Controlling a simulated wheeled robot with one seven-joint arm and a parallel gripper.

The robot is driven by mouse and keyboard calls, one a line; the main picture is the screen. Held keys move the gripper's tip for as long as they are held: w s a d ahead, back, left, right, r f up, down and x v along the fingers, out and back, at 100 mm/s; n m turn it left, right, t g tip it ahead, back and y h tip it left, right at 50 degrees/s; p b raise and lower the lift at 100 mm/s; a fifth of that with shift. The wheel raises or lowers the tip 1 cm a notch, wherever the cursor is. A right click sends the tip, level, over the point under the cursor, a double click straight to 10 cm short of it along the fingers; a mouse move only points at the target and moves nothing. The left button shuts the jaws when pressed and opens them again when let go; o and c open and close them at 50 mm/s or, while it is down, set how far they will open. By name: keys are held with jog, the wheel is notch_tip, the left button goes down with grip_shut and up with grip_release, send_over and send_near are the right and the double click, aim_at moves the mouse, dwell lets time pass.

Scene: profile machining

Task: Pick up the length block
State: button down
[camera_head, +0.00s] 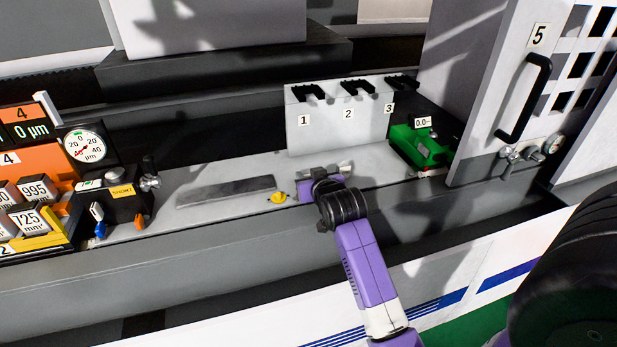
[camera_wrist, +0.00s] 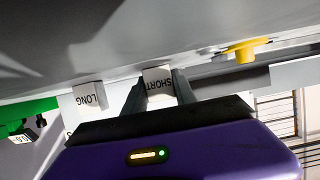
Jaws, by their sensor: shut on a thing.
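Two light length blocks show in the wrist view, lettered SHORT (camera_wrist: 158,82) and LONG (camera_wrist: 89,97); the lettering appears upside down. My gripper (camera_wrist: 160,92) has its two grey fingers on either side of the SHORT block and is shut on it. The LONG block stands apart to the left, outside the fingers. In the head view my gripper (camera_head: 322,183) is low over the grey ledge (camera_head: 225,170), and my wrist partly hides the blocks. I cannot tell whether the SHORT block still touches its seat.
A yellow knob (camera_head: 278,197) is close left of my gripper, beside a flat grey bar (camera_head: 226,190). A white rack numbered 1 to 3 (camera_head: 335,125) stands behind. A green fixture (camera_head: 424,148) and the door marked 5 (camera_head: 500,90) are at right; an orange gauge station (camera_head: 35,165) is at left.

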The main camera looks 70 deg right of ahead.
aim_at(308, 171)
jog(key=shift+r, duration=0.15)
notch_tip(308, 171, up, 20)
dwell(0.4)
